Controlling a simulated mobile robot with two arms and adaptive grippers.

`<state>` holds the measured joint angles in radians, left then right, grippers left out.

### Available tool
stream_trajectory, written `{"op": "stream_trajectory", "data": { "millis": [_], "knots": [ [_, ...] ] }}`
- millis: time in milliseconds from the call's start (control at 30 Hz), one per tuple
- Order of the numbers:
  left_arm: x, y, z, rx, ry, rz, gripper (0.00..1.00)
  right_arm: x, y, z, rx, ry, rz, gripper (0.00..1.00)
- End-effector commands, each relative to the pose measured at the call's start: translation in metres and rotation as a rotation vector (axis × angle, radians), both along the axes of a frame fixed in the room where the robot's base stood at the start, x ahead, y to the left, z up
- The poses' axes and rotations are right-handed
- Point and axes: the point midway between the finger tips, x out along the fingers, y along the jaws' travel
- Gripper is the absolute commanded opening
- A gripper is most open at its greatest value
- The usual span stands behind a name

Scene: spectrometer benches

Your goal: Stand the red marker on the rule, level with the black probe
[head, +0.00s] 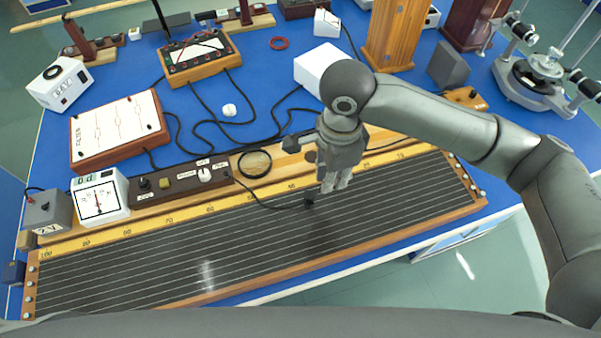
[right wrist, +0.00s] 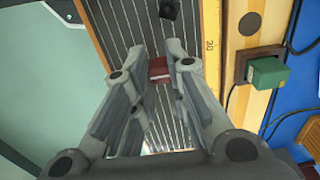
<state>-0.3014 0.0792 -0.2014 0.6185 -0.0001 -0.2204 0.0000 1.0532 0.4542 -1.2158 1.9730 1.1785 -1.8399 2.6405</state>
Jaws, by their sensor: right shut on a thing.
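My right gripper (head: 335,187) is shut on the small red marker (right wrist: 158,69), which shows between the fingertips in the right wrist view. In the head view the fingers hide the marker. The gripper is over the striped wire board (head: 225,245), beside the yellow rule (head: 150,224). The rule also shows in the right wrist view (right wrist: 211,50), to the right of the marker and apart from it in the picture. The black probe (head: 308,201) is at the wires, just left of the gripper; it also shows at the top of the right wrist view (right wrist: 170,9). My left gripper is not in view.
A round lens-like disc (head: 254,163) and a brown switch box (head: 180,181) lie behind the rule. A white meter (head: 101,195) stands at the rule's left end. Black cables cross the blue table. A white box (head: 312,70) stands behind the gripper.

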Motion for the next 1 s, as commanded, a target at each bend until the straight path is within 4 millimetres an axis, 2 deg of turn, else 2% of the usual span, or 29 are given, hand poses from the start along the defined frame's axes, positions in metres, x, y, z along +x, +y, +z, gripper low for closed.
{"op": "stream_trajectory", "data": {
  "millis": [233,500,833,1000],
  "knots": [
    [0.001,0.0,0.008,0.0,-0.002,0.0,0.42,0.032,0.03,-0.018,-0.002,0.0,0.001,0.03],
    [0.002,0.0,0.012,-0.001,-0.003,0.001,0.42,0.056,0.051,-0.059,-0.001,0.001,0.001,0.03],
    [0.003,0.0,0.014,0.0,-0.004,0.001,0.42,0.068,0.061,-0.078,-0.001,0.0,0.001,0.03],
    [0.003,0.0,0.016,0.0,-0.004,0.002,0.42,0.068,0.061,-0.103,-0.001,0.001,0.003,0.03]
  ]
}}
